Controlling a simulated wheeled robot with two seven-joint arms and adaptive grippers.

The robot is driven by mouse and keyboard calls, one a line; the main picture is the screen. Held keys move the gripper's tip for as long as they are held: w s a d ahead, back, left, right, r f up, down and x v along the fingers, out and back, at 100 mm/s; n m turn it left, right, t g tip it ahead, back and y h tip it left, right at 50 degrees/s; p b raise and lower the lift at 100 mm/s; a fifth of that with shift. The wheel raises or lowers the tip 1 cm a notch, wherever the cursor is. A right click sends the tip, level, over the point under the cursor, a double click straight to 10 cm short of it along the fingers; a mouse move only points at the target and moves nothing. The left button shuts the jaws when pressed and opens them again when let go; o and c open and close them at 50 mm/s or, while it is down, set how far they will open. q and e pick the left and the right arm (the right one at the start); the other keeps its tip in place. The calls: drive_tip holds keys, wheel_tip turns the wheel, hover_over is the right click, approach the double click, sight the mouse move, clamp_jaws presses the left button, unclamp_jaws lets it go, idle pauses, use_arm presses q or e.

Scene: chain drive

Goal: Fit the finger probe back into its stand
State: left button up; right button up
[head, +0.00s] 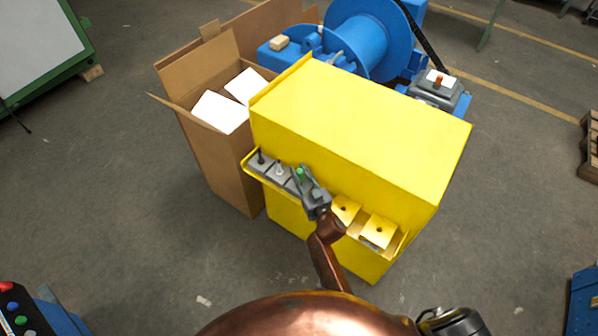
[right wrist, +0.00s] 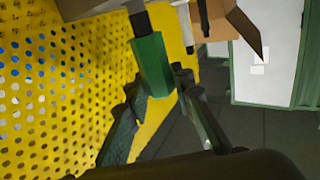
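The finger probe appears to be the green-handled tool (right wrist: 152,66), with a dark shaft running up to a grey block at the top of the right wrist view. Its green top (head: 300,173) is small in the head view. My right gripper (head: 303,174) is at the front shelf of the yellow cabinet. In the right wrist view, its two fingers (right wrist: 158,88) press on both sides of the green handle. The stand seems to be the grey blocks (head: 288,178) on the shelf. Whether the shaft's tip is seated is hidden. My left gripper is out of view.
A black-handled tool (head: 261,156) and a pale one (head: 280,170) stand left of my gripper. Yellow holders with dark holes (head: 345,208) are to its right. The yellow cabinet (head: 360,120) rises behind. An open cardboard box (head: 225,165) stands close at left.

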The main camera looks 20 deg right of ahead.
drive_tip(key=o, duration=0.4)
drive_tip(key=s+d, duration=0.1)
drive_tip(key=s, duration=1.1)
drive_tip(key=shift+d, duration=0.3)
